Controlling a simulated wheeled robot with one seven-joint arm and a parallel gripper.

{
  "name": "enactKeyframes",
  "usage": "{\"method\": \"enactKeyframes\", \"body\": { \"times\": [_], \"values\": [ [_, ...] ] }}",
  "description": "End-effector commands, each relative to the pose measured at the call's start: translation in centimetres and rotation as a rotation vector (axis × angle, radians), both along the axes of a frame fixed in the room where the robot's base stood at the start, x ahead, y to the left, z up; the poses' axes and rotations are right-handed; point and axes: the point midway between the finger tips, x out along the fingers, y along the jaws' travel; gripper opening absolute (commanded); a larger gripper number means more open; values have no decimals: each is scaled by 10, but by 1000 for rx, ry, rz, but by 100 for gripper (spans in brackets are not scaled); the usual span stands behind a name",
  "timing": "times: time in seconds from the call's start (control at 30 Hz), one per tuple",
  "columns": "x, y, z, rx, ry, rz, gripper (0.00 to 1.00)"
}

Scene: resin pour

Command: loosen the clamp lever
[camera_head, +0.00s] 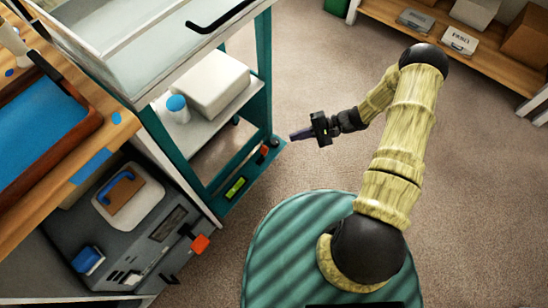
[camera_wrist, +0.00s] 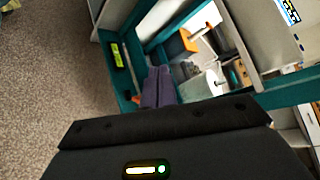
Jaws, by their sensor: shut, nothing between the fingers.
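My gripper (camera_head: 296,135) is shut and empty, held out in the air over the floor. Its dark purple fingers point left, towards the teal stand (camera_head: 262,70). In the wrist view, the closed fingers (camera_wrist: 158,85) stand in front of the stand's frame. No part is clearly recognisable as the clamp lever. A small orange and dark fitting (camera_head: 266,151) sits low on the stand's frame, left of the fingers and apart from them in the head view. An orange block (camera_head: 200,244) also shows on the grey machine's front. I cannot tell whether either is the lever.
A white box (camera_head: 212,83) and a blue-capped white jar (camera_head: 178,108) stand on the stand's shelf. A green level-like piece (camera_head: 235,187) lies low on the frame. A grey machine (camera_head: 150,240) is at lower left. Carpet (camera_head: 300,60) is clear around my gripper.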

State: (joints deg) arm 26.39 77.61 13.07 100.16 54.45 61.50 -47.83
Motion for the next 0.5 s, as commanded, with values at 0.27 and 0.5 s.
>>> {"method": "enactKeyframes", "body": {
  "times": [0.27, 0.5],
  "values": [
    [17, 3, -135, 238, -29, -234, 0],
    [28, -3, -229, 397, -88, -464, 0]
  ]
}}
